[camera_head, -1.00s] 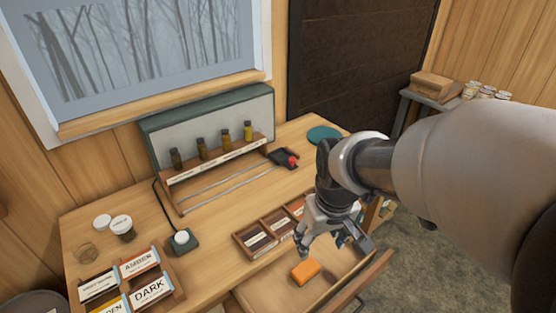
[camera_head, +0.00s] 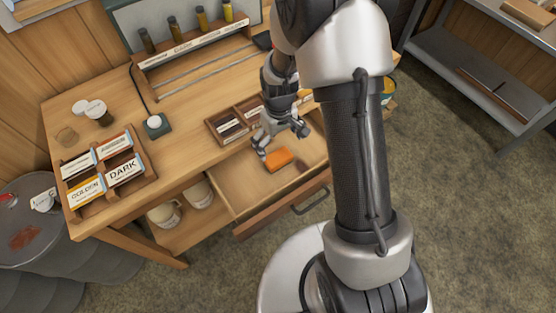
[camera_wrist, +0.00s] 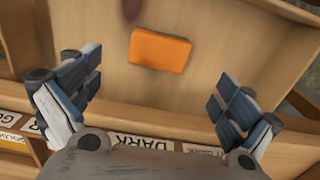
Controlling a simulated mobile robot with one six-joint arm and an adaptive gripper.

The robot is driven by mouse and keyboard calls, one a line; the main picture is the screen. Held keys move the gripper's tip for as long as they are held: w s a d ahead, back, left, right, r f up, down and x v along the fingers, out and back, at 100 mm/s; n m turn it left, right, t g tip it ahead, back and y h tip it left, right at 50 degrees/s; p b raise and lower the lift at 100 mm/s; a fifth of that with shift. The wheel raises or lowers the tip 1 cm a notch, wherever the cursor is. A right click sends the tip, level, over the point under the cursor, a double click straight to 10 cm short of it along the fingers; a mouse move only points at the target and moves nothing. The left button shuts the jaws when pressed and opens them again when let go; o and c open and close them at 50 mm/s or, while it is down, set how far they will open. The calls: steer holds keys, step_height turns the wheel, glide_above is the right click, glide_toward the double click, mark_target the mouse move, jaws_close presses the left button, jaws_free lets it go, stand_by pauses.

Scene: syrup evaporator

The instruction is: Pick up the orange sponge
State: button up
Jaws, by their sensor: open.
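The orange sponge (camera_head: 279,160) lies flat in the open drawer (camera_head: 243,195) under the wooden table. My gripper (camera_head: 281,143) is open and empty, above the drawer close to the sponge in the head view. In the wrist view the sponge (camera_wrist: 161,50) lies on the drawer bottom, beyond the fingertips and roughly centred between the two spread fingers (camera_wrist: 156,88). Nothing hides it there. The height of my gripper above the sponge is hard to tell.
A divided card box (camera_head: 228,127) sits on the table just behind the drawer. A rack with GOLDEN and DARK cards (camera_head: 105,172) stands at the left. Light containers (camera_head: 165,213) sit on a shelf below. The drawer's walls surround the sponge; its floor is otherwise clear.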

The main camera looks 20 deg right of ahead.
mark_target(278, 157)
steer(key=f+b, duration=0.3)
steer(key=f, duration=0.6)
steer(key=shift+w, duration=0.2)
steer(key=shift+c, duration=0.2)
steer(key=c, duration=1.1)
step_height(278, 157, up, 20)
steer(key=p, duration=0.6)
